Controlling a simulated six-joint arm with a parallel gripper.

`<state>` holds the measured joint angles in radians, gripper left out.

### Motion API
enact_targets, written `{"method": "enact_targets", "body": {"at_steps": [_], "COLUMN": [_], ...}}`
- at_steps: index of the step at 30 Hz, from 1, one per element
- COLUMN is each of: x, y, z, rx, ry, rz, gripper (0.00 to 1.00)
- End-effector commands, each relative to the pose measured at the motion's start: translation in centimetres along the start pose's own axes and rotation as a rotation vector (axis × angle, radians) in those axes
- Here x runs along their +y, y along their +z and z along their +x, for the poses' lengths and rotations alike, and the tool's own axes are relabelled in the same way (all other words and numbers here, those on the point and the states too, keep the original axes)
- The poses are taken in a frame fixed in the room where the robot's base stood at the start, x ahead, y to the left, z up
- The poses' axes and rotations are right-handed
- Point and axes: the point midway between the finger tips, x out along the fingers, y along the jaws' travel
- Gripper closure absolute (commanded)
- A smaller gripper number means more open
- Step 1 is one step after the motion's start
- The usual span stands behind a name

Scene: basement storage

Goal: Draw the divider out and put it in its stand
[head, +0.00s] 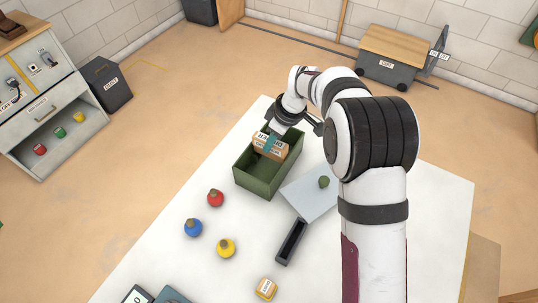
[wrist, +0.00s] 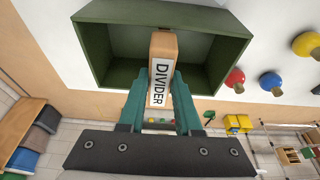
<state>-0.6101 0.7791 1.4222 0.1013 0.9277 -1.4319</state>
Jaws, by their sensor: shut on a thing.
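The divider (head: 271,147) is a tan, wooden-looking piece with a white label, which reads DIVIDER in the wrist view (wrist: 163,45). My gripper (head: 270,142) is shut on it, with one teal finger on each side in the wrist view (wrist: 162,78). The divider is at the open green box (head: 258,180), over its far part. I cannot tell whether its lower edge is still between the walls. The box also shows in the wrist view (wrist: 95,45). A narrow black slotted holder (head: 291,242), which looks like the stand, lies nearer on the white table.
A grey panel with a green knob (head: 309,200) lies right of the box. Red (head: 215,198), blue (head: 193,228) and yellow (head: 226,248) round ornaments sit left of the holder. A small yellow labelled block (head: 266,288) is at the front. The white table (head: 150,262) is clear at left.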

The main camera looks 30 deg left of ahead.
Motion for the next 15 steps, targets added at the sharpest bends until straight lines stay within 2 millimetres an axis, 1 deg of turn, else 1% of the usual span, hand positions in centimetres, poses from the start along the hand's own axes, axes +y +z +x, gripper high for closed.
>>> {"method": "enact_targets", "body": {"at_steps": [4, 12, 15], "x": [0.03, 0.01, 0.32], "y": [-0.23, -0.24, -0.32], "z": [-0.72, -0.79, -1.04], "rx": [0.0, 0.0, 0.001], "ry": [0.002, 0.001, 0.002], "rz": [-0.001, 0.0, 0.002], "gripper": [1.0, 1.0, 1.0]}}
